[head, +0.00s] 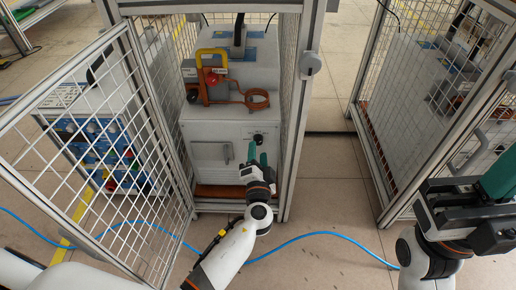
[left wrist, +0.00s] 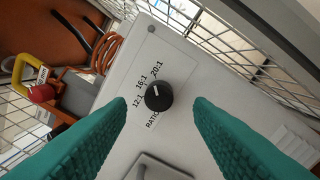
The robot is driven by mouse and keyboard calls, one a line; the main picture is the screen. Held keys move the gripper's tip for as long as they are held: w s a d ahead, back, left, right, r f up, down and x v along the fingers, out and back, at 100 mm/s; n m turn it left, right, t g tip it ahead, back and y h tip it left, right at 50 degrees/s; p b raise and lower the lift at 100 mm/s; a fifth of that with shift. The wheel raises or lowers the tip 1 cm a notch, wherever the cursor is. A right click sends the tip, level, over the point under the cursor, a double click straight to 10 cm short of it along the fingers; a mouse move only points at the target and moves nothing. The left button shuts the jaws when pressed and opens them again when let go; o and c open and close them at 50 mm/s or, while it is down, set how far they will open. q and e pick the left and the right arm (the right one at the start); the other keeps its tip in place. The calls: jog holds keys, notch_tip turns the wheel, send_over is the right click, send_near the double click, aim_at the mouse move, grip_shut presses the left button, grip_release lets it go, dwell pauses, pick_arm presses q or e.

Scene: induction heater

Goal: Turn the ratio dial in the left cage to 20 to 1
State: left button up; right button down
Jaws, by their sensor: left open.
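The black ratio dial (head: 258,140) sits on the upper front of the light grey box in the left cage. In the left wrist view the dial (left wrist: 158,97) shows a white mark pointing up and slightly left, roughly toward the 16:1 label, with 12:1 and 20:1 printed to either side. My left gripper (head: 258,159) is just in front of the dial. Its teal fingers (left wrist: 160,118) are open, one on each side of the dial in the picture, with clear gaps to it. My right gripper (head: 493,190) is at the right, away from the left cage; its jaw opening is unclear.
The left cage's mesh door (head: 95,160) stands open at the left. A blue hose (head: 310,235) crosses the floor.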

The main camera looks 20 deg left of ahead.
pick_arm(q)
jog(key=p+v, duration=0.1)
jog(key=v, duration=0.8)
jog(key=shift+s, duration=0.3)
